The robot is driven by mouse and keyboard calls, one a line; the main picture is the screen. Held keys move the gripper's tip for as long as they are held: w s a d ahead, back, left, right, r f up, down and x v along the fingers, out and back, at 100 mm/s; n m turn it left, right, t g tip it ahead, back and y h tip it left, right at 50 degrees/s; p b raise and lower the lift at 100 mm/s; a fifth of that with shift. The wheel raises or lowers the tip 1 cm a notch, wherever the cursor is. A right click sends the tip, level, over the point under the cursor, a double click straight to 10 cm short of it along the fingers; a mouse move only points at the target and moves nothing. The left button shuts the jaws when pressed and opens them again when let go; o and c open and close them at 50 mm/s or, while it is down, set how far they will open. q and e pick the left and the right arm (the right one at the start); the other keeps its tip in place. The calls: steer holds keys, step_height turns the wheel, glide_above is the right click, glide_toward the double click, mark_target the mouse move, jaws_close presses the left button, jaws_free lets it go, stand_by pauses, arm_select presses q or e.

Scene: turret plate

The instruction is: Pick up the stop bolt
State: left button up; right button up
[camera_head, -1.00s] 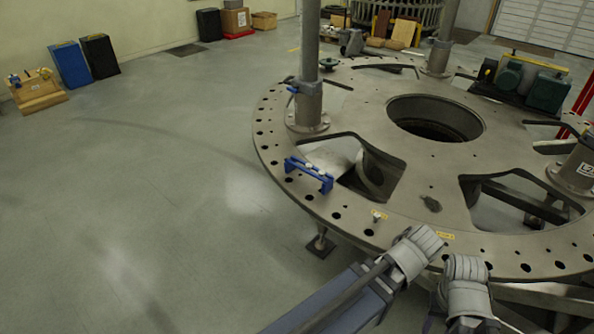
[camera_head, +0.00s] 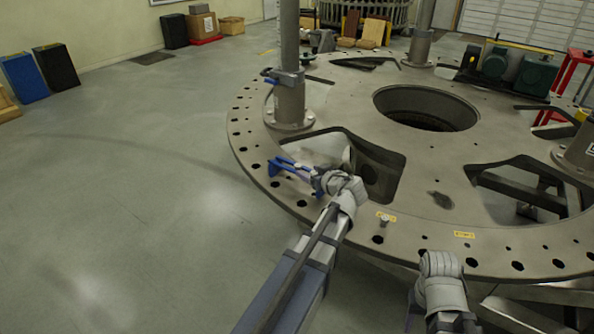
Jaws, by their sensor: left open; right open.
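A small metal bolt (camera_head: 385,222) stands on the rim of the turret plate (camera_head: 345,228) beside a yellow label; it looks like the stop bolt. My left gripper (camera_head: 312,176) is open over the plate's near-left rim, at the right end of a blue bracket (camera_head: 282,166). It hides part of the bracket, and I cannot tell whether they touch. It is up and left of the bolt. My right gripper (camera_head: 440,258) is at the plate's near edge, down and right of the bolt. Its fingertips are hard to make out.
A tall post (camera_head: 290,100) rises from the plate behind the bracket. The plate has a round central opening (camera_head: 425,108), large cutouts and several rim holes. A second yellow label (camera_head: 464,234) lies right of the bolt. Open floor (camera_head: 130,200) is at left.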

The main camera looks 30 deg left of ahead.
mark_target(298, 165)
arm_select(q)
steer(key=shift+b+x, duration=1)
steer(key=shift+x, duration=2.45)
steer(key=shift+r, duration=0.2)
steer(key=shift+c, duration=0.6)
jaws_close()
